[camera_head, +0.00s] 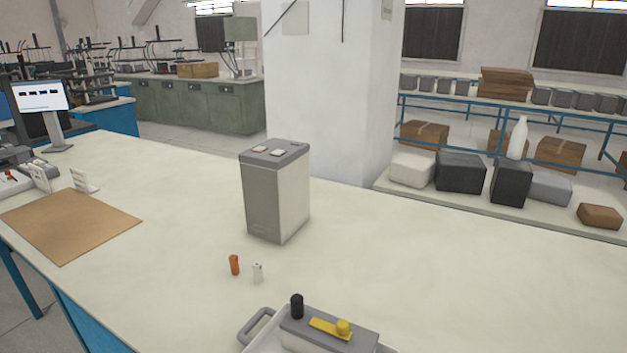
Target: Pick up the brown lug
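An orange-brown lug (234,264), a small upright cylinder, stands on the pale table in front of the large grey battery (276,192). A white lug (257,272) stands just to its right, a small gap apart. The brown lug is in plain view with nothing covering it. Neither of my grippers shows in the head view.
At the bottom edge, a handled tray (256,326) holds a grey block (318,338) with a black post and a yellow piece. A brown mat (70,224) lies at the left near a monitor (42,96). The table right of the battery is clear.

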